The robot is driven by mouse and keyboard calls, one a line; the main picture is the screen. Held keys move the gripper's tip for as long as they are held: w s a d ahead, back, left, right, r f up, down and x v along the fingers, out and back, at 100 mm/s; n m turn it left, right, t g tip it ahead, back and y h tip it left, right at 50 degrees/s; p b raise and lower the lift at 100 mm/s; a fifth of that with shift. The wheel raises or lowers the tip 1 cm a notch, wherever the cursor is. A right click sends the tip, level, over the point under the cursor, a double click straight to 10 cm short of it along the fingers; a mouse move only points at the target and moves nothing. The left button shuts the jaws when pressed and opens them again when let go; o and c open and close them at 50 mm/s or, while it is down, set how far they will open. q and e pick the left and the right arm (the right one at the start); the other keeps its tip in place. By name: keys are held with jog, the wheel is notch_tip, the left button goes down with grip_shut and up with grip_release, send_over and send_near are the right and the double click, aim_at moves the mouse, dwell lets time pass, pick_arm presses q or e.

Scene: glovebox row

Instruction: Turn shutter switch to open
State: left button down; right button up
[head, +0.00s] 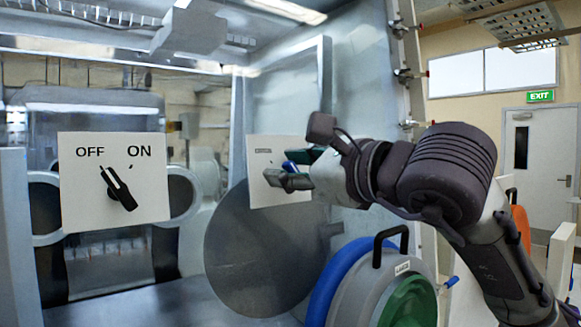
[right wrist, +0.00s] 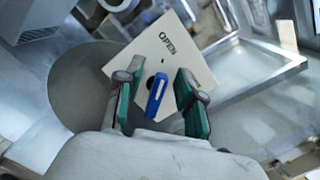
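The shutter switch is a blue-handled knob (right wrist: 156,96) on a white plate (right wrist: 140,47) marked OPEN in the right wrist view. Its handle is slightly tilted in that picture. The plate (head: 262,190) also shows in the head view, partly hidden by my right gripper (head: 287,170). In the right wrist view my right gripper (right wrist: 158,97) is open, with green-padded fingers on either side of the blue handle and a visible gap on both sides. The rest of the plate's markings are hidden or too small to read. My left gripper is not in view.
A second white plate (head: 75,205) marked OFF and ON, with a black knob (head: 118,188), stands at the left. A round grey disc (head: 250,260) is below the switch plate. A round port with a black handle (head: 390,245) sits below my right arm.

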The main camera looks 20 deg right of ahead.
jog(key=v, duration=1.2)
dwell(0.6)
